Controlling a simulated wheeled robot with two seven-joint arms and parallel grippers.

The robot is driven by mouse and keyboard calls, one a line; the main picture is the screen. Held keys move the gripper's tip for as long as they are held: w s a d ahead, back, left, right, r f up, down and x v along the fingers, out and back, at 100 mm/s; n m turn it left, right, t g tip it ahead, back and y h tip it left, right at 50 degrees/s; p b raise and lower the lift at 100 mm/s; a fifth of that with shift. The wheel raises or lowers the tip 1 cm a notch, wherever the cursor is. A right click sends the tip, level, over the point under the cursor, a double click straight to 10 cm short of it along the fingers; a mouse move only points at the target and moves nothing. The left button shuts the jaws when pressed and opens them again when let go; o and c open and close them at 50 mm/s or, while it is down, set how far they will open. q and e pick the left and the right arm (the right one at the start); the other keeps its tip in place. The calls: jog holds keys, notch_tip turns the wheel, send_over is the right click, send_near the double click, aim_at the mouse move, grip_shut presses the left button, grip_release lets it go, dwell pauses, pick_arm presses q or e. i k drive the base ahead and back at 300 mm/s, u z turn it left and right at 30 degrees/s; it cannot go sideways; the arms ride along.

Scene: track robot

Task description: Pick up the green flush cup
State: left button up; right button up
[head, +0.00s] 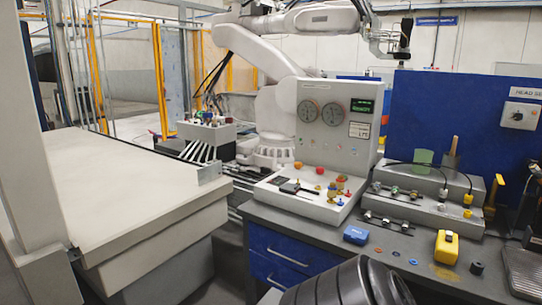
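A green, cup-like piece (423,156) stands on the back of the grey stepped fixture at the right of the head view, in front of the blue panel. It looks slightly see-through, and its lower edge meets the fixture top. It is small in the picture, so I cannot make out its rim. A dark upright tool with a brown handle (453,147) stands just to its right. Neither of my grippers shows in the head view, and nothing is seen touching the green piece.
Black cables arch over the grey fixture (425,183). A big pale table (110,190) fills the left. A black ribbed shape (345,287) covers the bottom middle.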

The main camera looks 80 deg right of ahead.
aim_at(423, 155)
jog(key=z, duration=0.05)
jog(key=i, duration=0.15)
jog(key=z, duration=1.25)
